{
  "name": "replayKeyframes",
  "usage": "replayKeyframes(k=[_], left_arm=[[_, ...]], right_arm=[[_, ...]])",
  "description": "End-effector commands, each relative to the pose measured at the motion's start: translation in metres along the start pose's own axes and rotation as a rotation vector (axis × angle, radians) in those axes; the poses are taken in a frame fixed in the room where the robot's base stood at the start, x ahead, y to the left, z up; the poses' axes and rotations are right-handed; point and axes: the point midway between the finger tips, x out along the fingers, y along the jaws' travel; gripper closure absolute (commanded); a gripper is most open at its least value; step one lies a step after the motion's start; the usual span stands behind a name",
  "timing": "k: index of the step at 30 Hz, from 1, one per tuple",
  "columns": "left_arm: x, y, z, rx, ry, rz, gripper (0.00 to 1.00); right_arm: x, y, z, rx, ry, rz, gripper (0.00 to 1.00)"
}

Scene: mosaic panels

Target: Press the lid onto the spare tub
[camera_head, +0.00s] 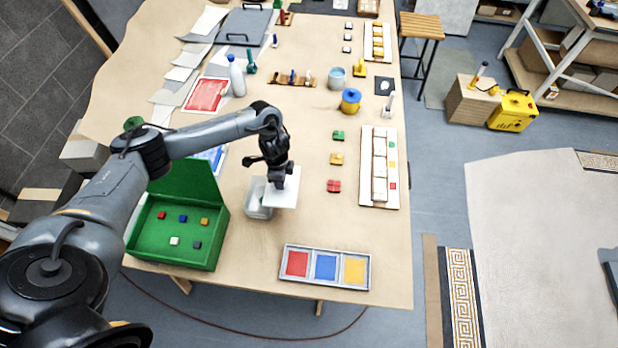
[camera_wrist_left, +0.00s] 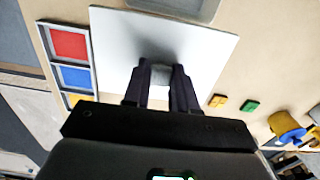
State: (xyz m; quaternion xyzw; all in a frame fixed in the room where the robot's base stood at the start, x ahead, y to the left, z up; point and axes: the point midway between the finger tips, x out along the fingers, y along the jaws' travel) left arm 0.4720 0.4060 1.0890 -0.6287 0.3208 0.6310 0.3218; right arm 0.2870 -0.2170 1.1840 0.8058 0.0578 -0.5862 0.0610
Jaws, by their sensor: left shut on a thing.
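My left gripper (camera_head: 280,176) is shut on the small grey knob of a square white lid (camera_head: 284,192). In the left wrist view the fingers (camera_wrist_left: 160,76) close on the knob at the middle of the lid (camera_wrist_left: 208,48). The spare tub (camera_head: 256,200), pale grey and open, stands on the table just left of the lid in the head view. The lid is offset to the right and overlaps part of the tub in the picture. A corner of the tub (camera_wrist_left: 190,8) shows beyond the lid's edge in the left wrist view. My right gripper is not in view.
A green open box (camera_head: 150,248) with several small tiles stands left of the tub. A grey tray (camera_head: 367,272) with red, blue and yellow panels lies in front. Red, yellow and green tile stacks (camera_head: 334,186) lie to the right, before a white panel (camera_head: 393,196).

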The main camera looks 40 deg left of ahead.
Motion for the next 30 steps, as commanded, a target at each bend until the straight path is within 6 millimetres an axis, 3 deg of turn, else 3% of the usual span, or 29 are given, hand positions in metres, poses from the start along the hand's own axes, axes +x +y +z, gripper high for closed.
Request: replayKeyframes(k=[1,3,10,20,30], left_arm=[[0.004,-0.001,0.02,-0.001,-0.004,0.003,1.0],[0.009,-0.003,0.039,0.006,-0.004,0.003,1.0],[0.015,-0.007,0.08,0.02,0.001,0.0,1.0],[0.025,-0.009,0.092,0.026,0.003,0.0,1.0],[0.05,-0.009,0.091,0.025,0.003,-0.001,1.0]], right_arm=[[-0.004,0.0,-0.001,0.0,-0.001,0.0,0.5],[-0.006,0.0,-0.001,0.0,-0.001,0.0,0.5],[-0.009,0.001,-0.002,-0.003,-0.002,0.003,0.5],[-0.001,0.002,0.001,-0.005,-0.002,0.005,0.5],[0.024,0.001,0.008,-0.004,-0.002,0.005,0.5]])
